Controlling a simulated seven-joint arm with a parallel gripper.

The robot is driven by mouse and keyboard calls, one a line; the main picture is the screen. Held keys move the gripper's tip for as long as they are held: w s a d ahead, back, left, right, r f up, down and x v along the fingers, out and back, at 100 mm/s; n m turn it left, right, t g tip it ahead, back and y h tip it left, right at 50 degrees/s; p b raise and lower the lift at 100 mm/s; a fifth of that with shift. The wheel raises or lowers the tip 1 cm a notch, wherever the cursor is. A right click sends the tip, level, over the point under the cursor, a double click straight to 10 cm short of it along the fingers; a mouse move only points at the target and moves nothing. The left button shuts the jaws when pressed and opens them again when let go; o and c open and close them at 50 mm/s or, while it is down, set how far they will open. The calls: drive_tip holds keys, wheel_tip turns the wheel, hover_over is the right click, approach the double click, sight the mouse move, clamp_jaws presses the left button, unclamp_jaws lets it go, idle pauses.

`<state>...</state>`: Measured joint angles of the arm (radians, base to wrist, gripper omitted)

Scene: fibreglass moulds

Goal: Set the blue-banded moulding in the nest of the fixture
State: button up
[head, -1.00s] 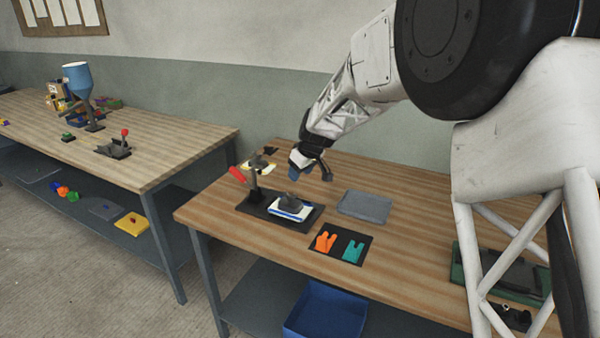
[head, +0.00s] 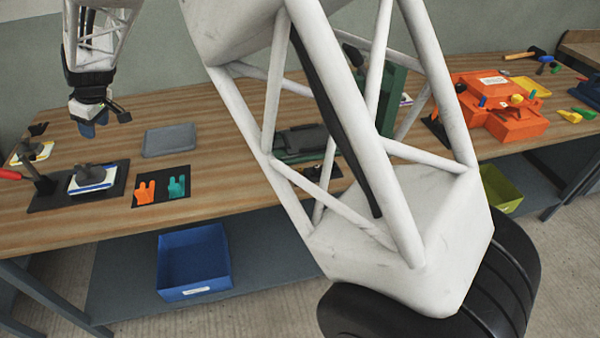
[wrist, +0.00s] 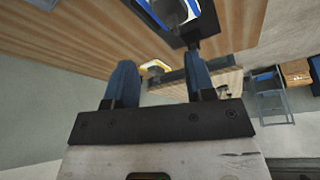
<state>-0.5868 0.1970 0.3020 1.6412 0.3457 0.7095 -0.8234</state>
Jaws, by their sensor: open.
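The blue-banded moulding (head: 104,177) is a white piece with a blue edge and a dark grey knob-like part on top. It lies on the black plate of the fixture (head: 52,197), beside a clamp post with a red handle (head: 9,175). I cannot tell how it sits relative to the nest. In the wrist view the moulding (wrist: 154,10) shows at the top edge, partly cut off. My gripper (head: 92,132) has blue fingers and is above the bench behind the fixture. In the wrist view my gripper (wrist: 160,68) is open with nothing between its fingers.
A grey tray (head: 170,140) lies right of the fixture. A black mat (head: 160,198) holds an orange and a teal piece. A yellow-banded piece (head: 40,151) lies behind the clamp. A blue bin (head: 195,262) is on the lower shelf. An orange fixture (head: 495,115) stands far right.

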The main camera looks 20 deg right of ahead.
drive_tip(key=s+d+r+m+h, duration=0.15)
drive_tip(key=s+d+r, duration=0.3)
drive_tip(key=d, duration=0.65)
drive_tip(key=s+d+r+m+t, duration=0.1)
drive_tip(key=s+d+r+m, duration=0.3)
drive_tip(key=d, duration=0.6)
drive_tip(key=s+d+r+m, duration=0.1)
drive_tip(key=s+d+r, duration=0.1)
drive_tip(key=s+d, duration=0.65)
drive_tip(key=s+d+f+m+h, duration=0.1)
drive_tip(key=s+d+m, duration=0.2)
drive_tip(key=s+d, duration=0.8)
drive_tip(key=s+d+f+m+h, duration=0.2)
drive_tip(key=s+d+m, duration=0.2)
drive_tip(key=s+d, duration=0.7)
drive_tip(key=shift+s+d+f, duration=0.25)
drive_tip(key=shift+s+d, duration=0.1)
drive_tip(key=shift+s, duration=0.85)
